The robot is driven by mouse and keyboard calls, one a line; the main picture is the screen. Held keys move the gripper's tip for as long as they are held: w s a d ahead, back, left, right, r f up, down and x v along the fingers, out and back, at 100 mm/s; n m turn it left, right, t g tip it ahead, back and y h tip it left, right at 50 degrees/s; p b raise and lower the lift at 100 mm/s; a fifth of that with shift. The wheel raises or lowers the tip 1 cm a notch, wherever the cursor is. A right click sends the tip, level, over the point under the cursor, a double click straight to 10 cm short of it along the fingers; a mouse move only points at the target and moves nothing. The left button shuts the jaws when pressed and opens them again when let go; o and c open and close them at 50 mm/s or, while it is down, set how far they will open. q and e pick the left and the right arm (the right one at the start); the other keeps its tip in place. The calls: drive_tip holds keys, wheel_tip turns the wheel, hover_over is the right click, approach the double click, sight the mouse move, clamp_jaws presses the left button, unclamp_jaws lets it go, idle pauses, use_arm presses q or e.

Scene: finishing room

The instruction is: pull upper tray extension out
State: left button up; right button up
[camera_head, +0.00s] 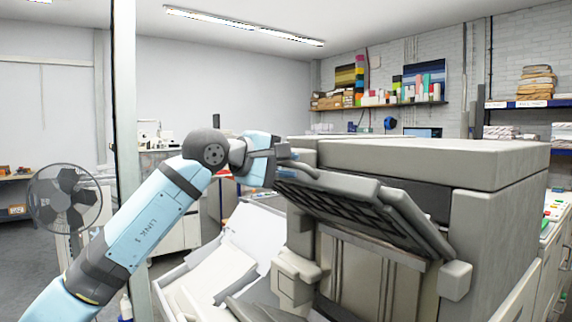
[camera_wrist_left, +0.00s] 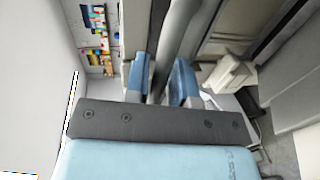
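The upper tray (camera_head: 365,205) is a grey, slatted panel that slopes across the front of a large grey machine. Its pale edge bar (camera_head: 330,180) runs along the top. My left gripper (camera_head: 283,162) is at the left end of this bar. In the left wrist view, the two blue fingers of my left gripper (camera_wrist_left: 160,82) lie on either side of a grey bar (camera_wrist_left: 178,35), close against it, and appear shut on it. The seam between the tray and its extension cannot be made out. My right gripper is not in view.
The machine body (camera_head: 430,155) fills the right side. A lower white tray (camera_head: 240,240) sticks out below my left arm. A pale post (camera_head: 126,150) stands at left, with a fan (camera_head: 66,198) beyond it. Shelves (camera_head: 400,104) hang on the back wall.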

use_arm(q)
drive_tip(key=shift+c, duration=0.3)
clamp_jaws()
drive_tip(key=s+a+r, duration=0.6)
drive_tip(key=a+r, duration=0.2)
drive_tip(key=shift+s+a, duration=0.15)
drive_tip(key=shift+a, duration=0.15)
drive_tip(key=shift+o, duration=0.3)
unclamp_jaws()
drive_tip(key=shift+s+a, duration=0.15)
drive_tip(key=shift+a, duration=0.05)
